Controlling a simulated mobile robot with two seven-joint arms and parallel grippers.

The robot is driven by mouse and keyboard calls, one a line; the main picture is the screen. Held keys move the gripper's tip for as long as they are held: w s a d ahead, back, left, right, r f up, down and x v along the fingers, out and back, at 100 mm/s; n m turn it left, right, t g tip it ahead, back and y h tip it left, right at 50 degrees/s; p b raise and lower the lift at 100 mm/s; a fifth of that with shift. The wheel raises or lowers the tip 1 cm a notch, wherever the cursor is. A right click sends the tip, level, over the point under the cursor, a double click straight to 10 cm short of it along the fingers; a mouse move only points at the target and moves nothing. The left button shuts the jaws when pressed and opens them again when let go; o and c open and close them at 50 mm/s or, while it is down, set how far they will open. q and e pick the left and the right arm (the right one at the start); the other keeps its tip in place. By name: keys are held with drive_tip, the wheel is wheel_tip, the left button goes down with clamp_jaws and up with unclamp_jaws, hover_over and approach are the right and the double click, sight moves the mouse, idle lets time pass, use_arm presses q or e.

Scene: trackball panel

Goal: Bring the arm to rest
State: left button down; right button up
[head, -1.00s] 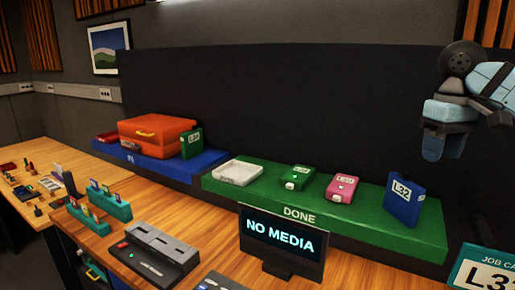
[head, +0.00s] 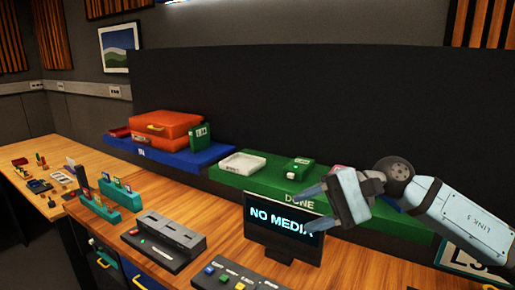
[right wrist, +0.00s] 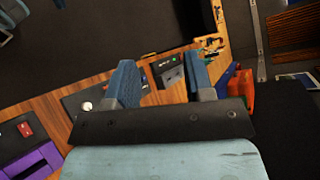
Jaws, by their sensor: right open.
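My right gripper (head: 314,208) comes in from the right in the head view, in front of the green DONE shelf and over the right part of the small NO MEDIA screen (head: 268,250). Its blue fingers stand apart with nothing between them. In the right wrist view the two fingers (right wrist: 162,85) are also apart and empty, with the desk below. My arm hides the right part of the green shelf, and only a bit of a pink box (head: 342,170) shows behind it. My left gripper is not in view.
The green shelf (head: 225,178) holds a white tray (head: 243,163) and a green box (head: 299,168). The blue shelf (head: 185,160) holds an orange case (head: 165,130). A grey slotted device (head: 165,235) and a button panel (head: 232,280) sit on the wooden desk. A job card (head: 465,260) stands at right.

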drive_tip(key=s+a+m+t+y, duration=0.2)
drive_tip(key=a+m+y, duration=0.2)
drive_tip(key=m+y, duration=0.25)
drive_tip(key=d+f+n+t+h, duration=1.4)
drive_tip(key=f+n+t+h, duration=0.3)
drive_tip(key=n, duration=1)
drive_tip(key=s+d+f+m+g+h, duration=0.25)
drive_tip(key=s+f+m+g, duration=0.55)
drive_tip(key=s, duration=0.5)
drive_tip(key=s+d+f+m+g+h, duration=0.1)
drive_tip(key=s+d+f+m+g, duration=0.3)
drive_tip(key=s+f+m+g, duration=0.45)
drive_tip(key=w+a+f+n+t+y+p, duration=0.2)
drive_tip(key=a+f+t, duration=0.4)
drive_tip(key=f+t, duration=0.4)
drive_tip(key=shift+w+a+f+n+y+p, duration=0.15)
drive_tip(key=shift+f+n+y+p, duration=0.15)
drive_tip(key=shift+n+y+p, duration=0.45)
